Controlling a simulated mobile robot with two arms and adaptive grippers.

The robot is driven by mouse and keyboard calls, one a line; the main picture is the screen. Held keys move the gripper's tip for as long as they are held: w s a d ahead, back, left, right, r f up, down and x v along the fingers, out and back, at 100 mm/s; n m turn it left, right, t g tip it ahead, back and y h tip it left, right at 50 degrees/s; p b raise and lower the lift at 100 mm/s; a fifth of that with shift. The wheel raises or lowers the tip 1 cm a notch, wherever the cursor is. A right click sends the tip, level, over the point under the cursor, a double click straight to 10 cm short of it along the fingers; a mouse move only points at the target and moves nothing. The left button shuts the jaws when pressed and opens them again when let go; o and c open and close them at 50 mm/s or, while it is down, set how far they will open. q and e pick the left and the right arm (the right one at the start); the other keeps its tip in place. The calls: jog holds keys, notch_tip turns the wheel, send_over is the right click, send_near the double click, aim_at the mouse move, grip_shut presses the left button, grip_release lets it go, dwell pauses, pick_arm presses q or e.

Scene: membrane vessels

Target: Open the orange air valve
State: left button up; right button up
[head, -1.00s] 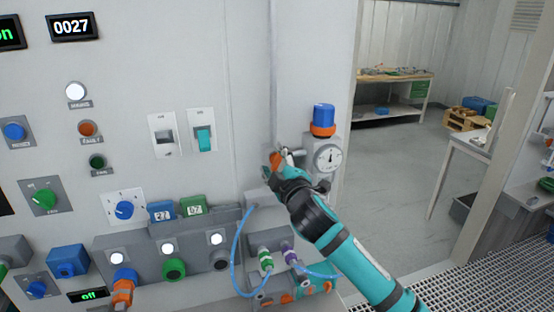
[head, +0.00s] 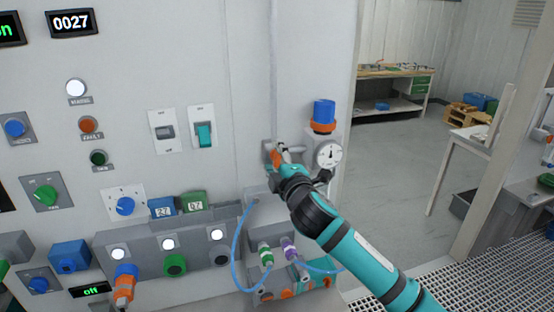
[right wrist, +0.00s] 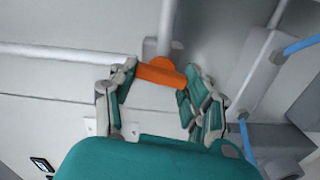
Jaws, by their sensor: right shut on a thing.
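The orange air valve handle (right wrist: 160,77) lies between the two fingers of my right gripper (right wrist: 155,95) in the right wrist view, with a finger on each side of it. A grey pipe runs up from behind the handle. In the head view my right gripper (head: 283,162) is at the panel, left of the round gauge, and the orange handle (head: 276,157) shows only partly at its fingertips. The gripper is shut on the handle. My left gripper is not in view.
A round gauge (head: 328,154) and a blue-topped regulator (head: 324,115) sit just right of the gripper. Blue hoses (head: 238,245) and connectors hang below it. Switches and knobs fill the panel to the left. Open floor lies to the right.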

jog(key=o, duration=1.2)
jog(key=v, duration=1.2)
